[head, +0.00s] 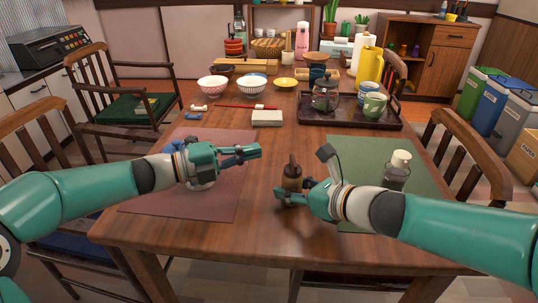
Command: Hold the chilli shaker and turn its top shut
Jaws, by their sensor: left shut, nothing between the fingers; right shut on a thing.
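The chilli shaker appears to be the small brown bottle (292,172) with a darker narrow top. It stands upright at the near middle of the table, between the two mats. My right gripper (294,190) is shut on its lower part, which the fingers partly hide. My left gripper (250,152) is shut and empty, above the table to the left of the shaker and a little higher than its top. Its fingers point right, and a gap separates them from the shaker. Whether the top is turned open or shut is too small to tell.
A clear jar with a cream lid (400,158) stands on the green mat (350,150), behind my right arm. A reddish mat (235,195) lies under my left arm. A dark tray (385,117) with a teapot and cups, a white box (267,118) and bowls stand farther back.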

